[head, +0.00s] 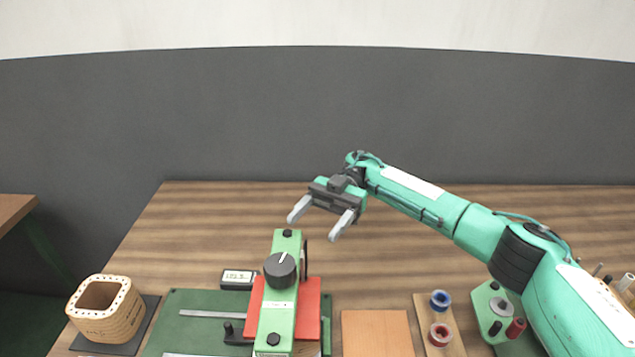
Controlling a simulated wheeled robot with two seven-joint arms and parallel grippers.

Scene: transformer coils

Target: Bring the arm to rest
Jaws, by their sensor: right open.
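My right arm (470,228) comes in from the right and stretches out over the wooden workbench (210,215). Its gripper (319,225) is open with nothing between its two pale fingers. The fingers point toward the lower left. The gripper appears above the bench, just behind and to the right of the green winding fixture (285,300) with its black knob. My left gripper is not in view.
A tan wooden coil form (106,310) stands at the left. A small display (238,279) sits behind the green mat (190,302). An orange-brown board (376,335), a rack with a blue spool (439,298) and a red spool (439,334), and a green holder (486,297) lie at the front right.

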